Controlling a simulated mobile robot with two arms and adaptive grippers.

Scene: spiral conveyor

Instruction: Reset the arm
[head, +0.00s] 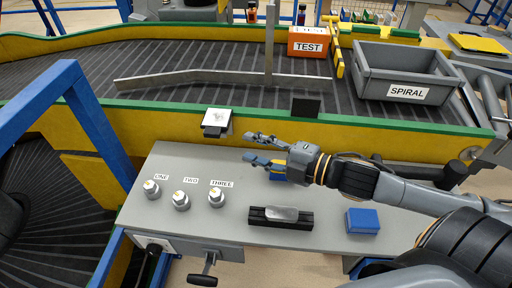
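My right arm reaches in from the right over a grey worktable (160,222). My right gripper (255,149) points left above the table's back part. Its two fingers are spread apart with nothing between them. A yellow and blue object (277,175) shows partly behind and below the gripper. My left gripper is not in the head view.
Three knobs labelled ONE (151,189), TWO (181,200) and THREE (216,196) stand on the table. A black holder (281,224) and a blue block (362,221) lie nearby. Behind runs a conveyor (190,95) with a SPIRAL crate (405,91) and an orange TEST box (307,41).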

